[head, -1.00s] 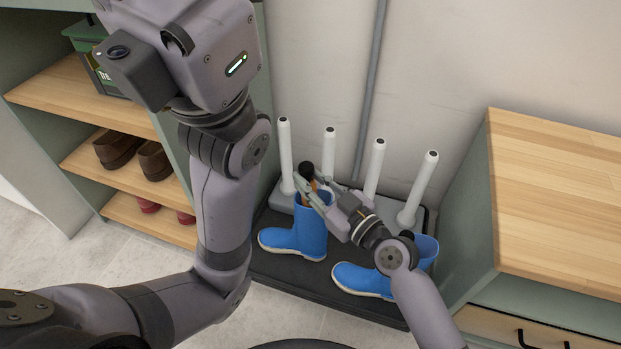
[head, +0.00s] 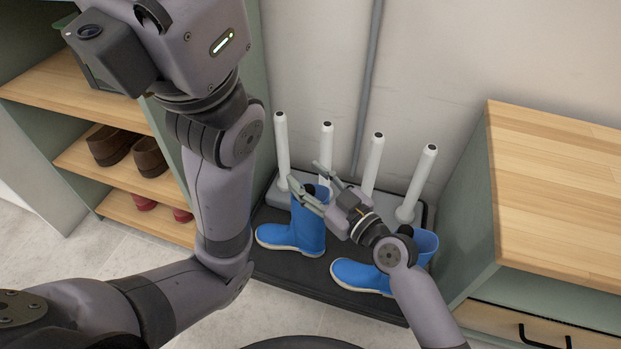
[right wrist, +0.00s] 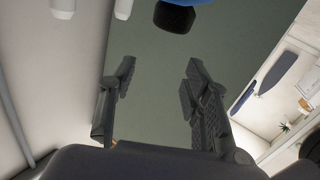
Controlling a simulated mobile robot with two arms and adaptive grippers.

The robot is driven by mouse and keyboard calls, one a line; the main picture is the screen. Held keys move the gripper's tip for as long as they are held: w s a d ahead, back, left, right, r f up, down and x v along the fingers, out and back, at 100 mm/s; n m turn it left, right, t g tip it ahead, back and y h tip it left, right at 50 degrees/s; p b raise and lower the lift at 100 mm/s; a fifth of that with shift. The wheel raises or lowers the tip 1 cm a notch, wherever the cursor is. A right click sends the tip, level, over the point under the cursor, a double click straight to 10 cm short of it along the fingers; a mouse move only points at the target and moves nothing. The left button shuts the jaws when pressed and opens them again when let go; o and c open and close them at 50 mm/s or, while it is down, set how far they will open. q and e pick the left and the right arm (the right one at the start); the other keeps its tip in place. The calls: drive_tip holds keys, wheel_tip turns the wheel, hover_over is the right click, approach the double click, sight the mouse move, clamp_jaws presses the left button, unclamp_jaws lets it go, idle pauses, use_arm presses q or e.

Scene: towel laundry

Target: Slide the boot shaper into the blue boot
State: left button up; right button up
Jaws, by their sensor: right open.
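The left-hand blue boot (head: 308,232) stands upright on the black tray. The boot shaper's dark knob (head: 309,189) shows at the boot's opening; the rest of the shaper is hidden inside the shaft. My right gripper (head: 304,174) is open and empty at the boot's top, its fingers apart and clear of the knob. In the right wrist view, the black knob (right wrist: 175,17) and a bit of the blue boot (right wrist: 192,3) lie beyond the open fingertips (right wrist: 160,75). My left arm shows at left, but its gripper is out of view.
A second blue boot (head: 365,277) stands to the right, partly behind my right forearm. Several white upright posts (head: 374,165) rise from the rack behind the boots. A wood-topped cabinet (head: 560,170) is at right; a shelf with brown shoes (head: 150,157) is at left.

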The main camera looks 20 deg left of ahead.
drive_tip(key=v, duration=1.2)
drive_tip(key=shift+s+a, duration=0.1)
